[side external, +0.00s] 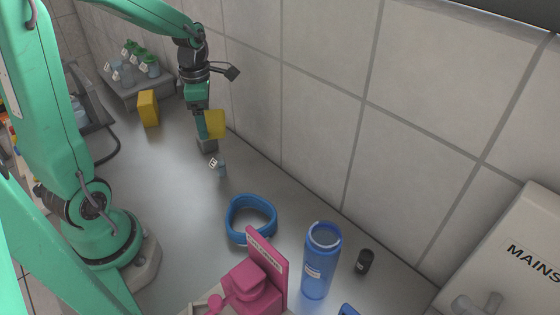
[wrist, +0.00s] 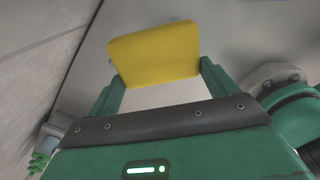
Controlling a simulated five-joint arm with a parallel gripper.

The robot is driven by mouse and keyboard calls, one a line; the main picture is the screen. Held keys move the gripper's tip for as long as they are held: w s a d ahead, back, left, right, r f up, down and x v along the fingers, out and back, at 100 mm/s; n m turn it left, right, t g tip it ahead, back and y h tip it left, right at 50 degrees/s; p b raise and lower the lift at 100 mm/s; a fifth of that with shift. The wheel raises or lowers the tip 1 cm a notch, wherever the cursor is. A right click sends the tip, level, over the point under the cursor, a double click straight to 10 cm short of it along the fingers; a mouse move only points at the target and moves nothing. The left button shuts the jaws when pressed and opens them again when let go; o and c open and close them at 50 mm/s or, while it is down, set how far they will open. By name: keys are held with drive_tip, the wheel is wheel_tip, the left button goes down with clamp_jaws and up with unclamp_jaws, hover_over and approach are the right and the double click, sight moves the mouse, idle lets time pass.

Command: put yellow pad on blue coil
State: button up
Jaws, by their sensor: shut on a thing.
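A yellow pad (side external: 214,124) is held in my gripper (side external: 207,130), above the counter near the tiled wall. In the wrist view the yellow pad (wrist: 155,54) sits between the two green fingers of my gripper (wrist: 158,78). The blue coil (side external: 251,219) is an open ring lying on the counter in the middle of the side view. The pad is apart from the coil, farther back and to its left in the picture. A second yellow block (side external: 148,108) stands on the counter behind, to the left of my gripper.
A pink holder (side external: 258,280), blue bottle (side external: 321,260) and black cap (side external: 365,261) stand in front of the coil. A rack (side external: 139,90) of bottles is at the back.

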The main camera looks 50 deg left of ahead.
drive_tip(key=d+r+m, duration=0.2)
drive_tip(key=d+m, duration=0.4)
drive_tip(key=d, duration=0.5)
drive_tip(key=m, duration=0.5)
approach(244, 207)
drive_tip(key=shift+f, duration=0.9)
drive_tip(key=shift+f, duration=1.85)
drive_tip(key=shift+f, duration=0.15)
drive_tip(key=o, duration=0.8)
